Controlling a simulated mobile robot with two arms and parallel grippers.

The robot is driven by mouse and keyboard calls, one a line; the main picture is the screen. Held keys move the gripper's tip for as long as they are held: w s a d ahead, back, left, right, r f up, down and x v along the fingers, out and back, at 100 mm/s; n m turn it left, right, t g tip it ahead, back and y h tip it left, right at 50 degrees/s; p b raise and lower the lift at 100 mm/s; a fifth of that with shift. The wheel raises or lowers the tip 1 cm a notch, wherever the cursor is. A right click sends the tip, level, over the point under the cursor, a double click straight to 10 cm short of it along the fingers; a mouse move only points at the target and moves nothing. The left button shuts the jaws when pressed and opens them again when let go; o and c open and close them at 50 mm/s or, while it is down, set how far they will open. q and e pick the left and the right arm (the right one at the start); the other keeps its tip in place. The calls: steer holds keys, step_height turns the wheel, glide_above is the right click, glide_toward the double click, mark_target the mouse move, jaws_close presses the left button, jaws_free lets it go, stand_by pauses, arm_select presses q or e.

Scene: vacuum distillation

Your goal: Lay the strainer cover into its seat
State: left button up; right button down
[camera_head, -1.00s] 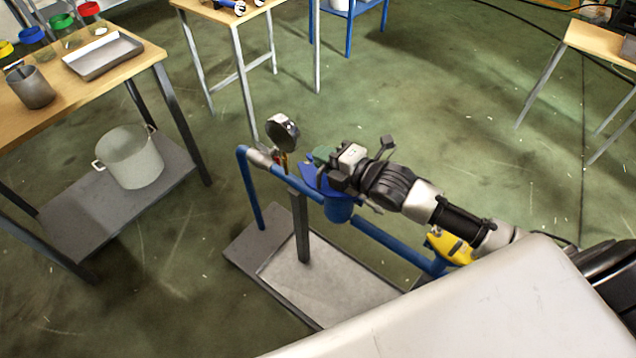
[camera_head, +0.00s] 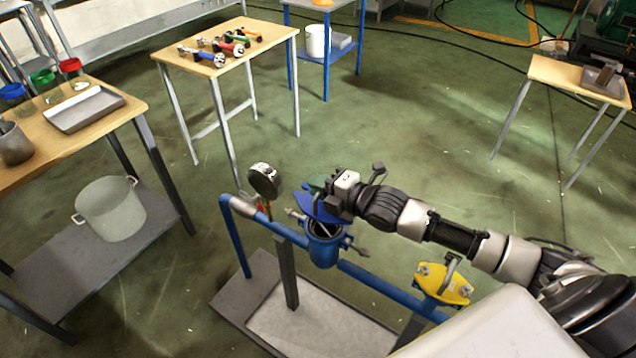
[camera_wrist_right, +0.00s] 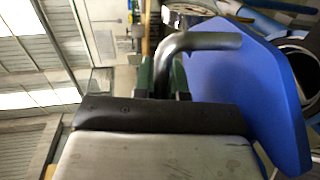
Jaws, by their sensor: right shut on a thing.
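The strainer cover (camera_head: 318,210) is a blue plate with a grey bent bar handle. My right gripper (camera_head: 321,184) is shut on this handle. The cover is tilted, nearly on edge, at the upper left of the strainer body's mouth. I cannot tell whether it touches the rim. The cover's blue face fills the right of the right wrist view (camera_wrist_right: 235,95), with the handle (camera_wrist_right: 195,42) between the green finger pads. The blue strainer body (camera_head: 322,252) stands in the pipe line with its round mouth partly visible and its swing bolts out to the sides. My left gripper is out of view.
A pressure gauge (camera_head: 265,180) rises close left of the strainer. A yellow part (camera_head: 443,284) sits on the pipe at right. The blue pipe (camera_head: 380,284) runs over a grey tray (camera_head: 310,325).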

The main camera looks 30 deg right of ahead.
mark_target(311, 198)
steer(key=shift+f+b, duration=1.65)
steer(key=shift+f, duration=0.95)
steer(key=shift+p, duration=0.55)
steer(key=shift+f+b, duration=0.6)
steer(key=shift+f, duration=0.25)
steer(key=c, duration=1.1)
jaws_free()
steer(key=shift+a, duration=0.1)
steer(key=shift+s+f, duration=0.1)
steer(key=shift+f, duration=0.15)
steer(key=v, duration=1.1)
steer(key=shift+r, duration=0.25)
